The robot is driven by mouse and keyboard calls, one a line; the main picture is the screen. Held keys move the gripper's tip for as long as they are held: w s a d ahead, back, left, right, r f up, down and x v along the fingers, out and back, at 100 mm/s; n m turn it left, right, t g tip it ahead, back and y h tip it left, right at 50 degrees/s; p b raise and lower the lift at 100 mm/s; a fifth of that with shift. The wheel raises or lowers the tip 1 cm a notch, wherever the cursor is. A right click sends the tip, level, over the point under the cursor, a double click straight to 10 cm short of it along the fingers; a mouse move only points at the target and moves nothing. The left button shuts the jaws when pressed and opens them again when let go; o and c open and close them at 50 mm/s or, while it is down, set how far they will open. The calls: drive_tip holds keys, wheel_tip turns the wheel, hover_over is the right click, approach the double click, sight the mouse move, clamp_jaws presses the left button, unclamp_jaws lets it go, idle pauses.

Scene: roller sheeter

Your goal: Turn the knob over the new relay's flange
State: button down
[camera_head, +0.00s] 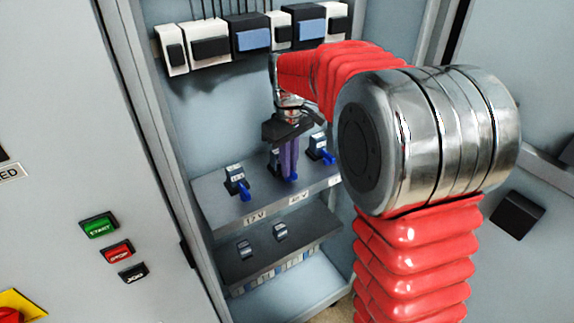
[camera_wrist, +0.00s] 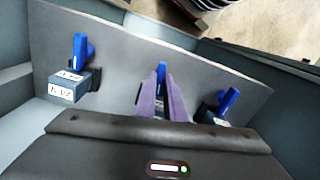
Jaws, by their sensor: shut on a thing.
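Three relays with blue knobs stand on the upper grey shelf (camera_head: 222,205) in the cabinet: a left relay (camera_head: 235,173), a middle relay (camera_head: 275,158) and a right relay (camera_head: 317,141). My gripper (camera_head: 289,176) points down at the middle one, its purple fingers shut on the middle blue knob (camera_wrist: 161,72). The fingers hide most of that relay and its flange. The left relay's knob (camera_head: 244,191) and the right relay's knob (camera_head: 328,158) are free. The frames do not show which relay is new.
A row of white and dark modules (camera_head: 210,48) hangs on the back wall above. The cabinet's left frame (camera_head: 150,130) and a panel with start and stop buttons (camera_head: 100,225) stand at the left.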

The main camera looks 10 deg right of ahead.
drive_tip(key=shift+s+d+f+m, duration=0.1)
drive_tip(key=shift+s+m, duration=0.05)
drive_tip(key=shift+m, duration=1.05)
drive_tip(key=c, duration=2.1)
unclamp_jaws()
drive_tip(key=shift+r, duration=0.5)
wheel_tip(320, 180, up, 13)
drive_tip(key=shift+f, duration=0.1)
